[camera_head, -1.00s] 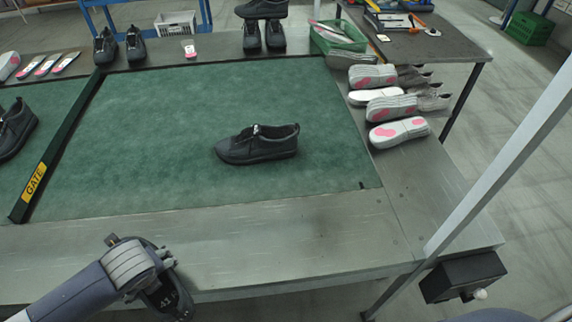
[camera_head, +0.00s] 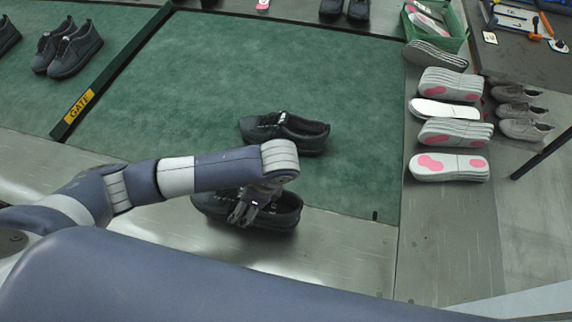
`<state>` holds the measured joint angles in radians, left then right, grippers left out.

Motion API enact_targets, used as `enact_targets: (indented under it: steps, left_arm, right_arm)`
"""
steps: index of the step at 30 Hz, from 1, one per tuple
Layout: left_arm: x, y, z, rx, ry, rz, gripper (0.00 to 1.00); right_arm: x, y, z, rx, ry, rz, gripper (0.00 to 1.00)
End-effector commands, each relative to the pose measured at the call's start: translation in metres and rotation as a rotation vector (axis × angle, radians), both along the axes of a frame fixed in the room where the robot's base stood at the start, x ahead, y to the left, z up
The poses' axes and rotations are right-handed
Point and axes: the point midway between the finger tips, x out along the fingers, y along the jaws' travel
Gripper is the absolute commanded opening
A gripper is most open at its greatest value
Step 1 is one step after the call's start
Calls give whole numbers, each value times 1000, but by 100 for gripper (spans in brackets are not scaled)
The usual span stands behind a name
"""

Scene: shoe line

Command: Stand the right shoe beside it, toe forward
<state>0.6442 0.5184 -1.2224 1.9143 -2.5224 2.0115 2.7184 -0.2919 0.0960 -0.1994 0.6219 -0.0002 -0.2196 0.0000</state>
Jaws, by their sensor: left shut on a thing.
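One black shoe (camera_head: 300,136) stands upright on the green mat (camera_head: 190,115), toe to the left. My left gripper (camera_head: 245,213) is shut on a second black shoe (camera_head: 283,215), taken as the right shoe. That shoe is on the near side of the first, over the mat's front edge, also with its toe to the left. My arm and wrist hide part of its top and the gap between the shoes. I cannot tell whether its sole touches the surface. My right gripper is not in view.
The gate bar (camera_head: 115,70) runs along the left, with a pair of black shoes (camera_head: 75,50) beyond it. Stacked insoles (camera_head: 449,132) and grey shoes (camera_head: 520,110) line the right, below a green crate (camera_head: 445,35). The mat behind the first shoe is clear.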

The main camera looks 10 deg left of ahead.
Motion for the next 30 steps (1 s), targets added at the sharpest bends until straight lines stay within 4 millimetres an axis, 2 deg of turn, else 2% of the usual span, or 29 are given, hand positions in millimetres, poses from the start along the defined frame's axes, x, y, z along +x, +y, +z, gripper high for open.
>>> enact_targets:
  steps: [5, 9, 18, 24, 30]
  left_arm:
    - [40, -8, -3, -1, -3, 3, 42]
    - [66, -12, -3, 0, -4, 2, 42]
    - [114, -22, -9, -1, -2, 0, 42]
    - [137, -26, -12, -1, -2, -1, 42]
    - [144, -26, -15, -1, -1, -1, 42]
  right_arm:
    - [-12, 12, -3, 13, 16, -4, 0]
    - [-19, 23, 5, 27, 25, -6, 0]
    - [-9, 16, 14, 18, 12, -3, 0]
    - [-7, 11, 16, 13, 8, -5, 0]
    - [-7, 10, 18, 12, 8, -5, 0]
